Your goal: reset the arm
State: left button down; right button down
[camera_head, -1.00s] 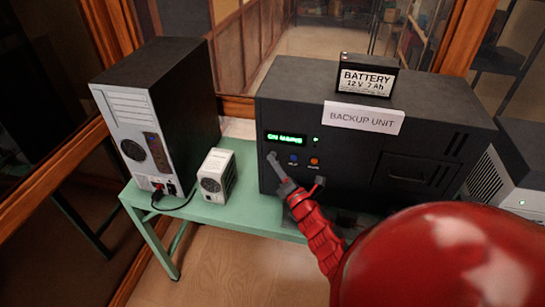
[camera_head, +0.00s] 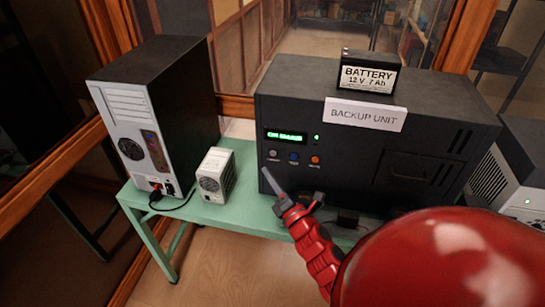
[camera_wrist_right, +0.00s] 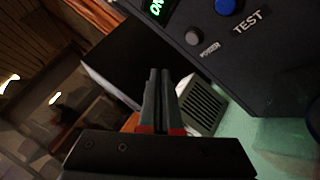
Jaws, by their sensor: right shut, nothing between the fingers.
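My right gripper (camera_head: 267,173) is shut and empty, a little in front of and below the row of buttons on the black backup unit (camera_head: 420,100). In the right wrist view its two fingers (camera_wrist_right: 162,75) lie together with nothing between them. The unit's grey power button (camera_wrist_right: 194,37) and blue test button (camera_wrist_right: 227,5) show there, apart from the fingertips. In the head view a green lit display (camera_head: 286,137) sits above the grey, blue and orange buttons. My left gripper is not in view.
A black computer tower (camera_head: 165,110) and a small white box (camera_head: 216,175) stand left of the unit on the green table (camera_head: 190,211). A grey machine (camera_head: 525,165) is at right.

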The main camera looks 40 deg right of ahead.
jog(key=shift+s+a, duration=0.2)
dwell(0.4)
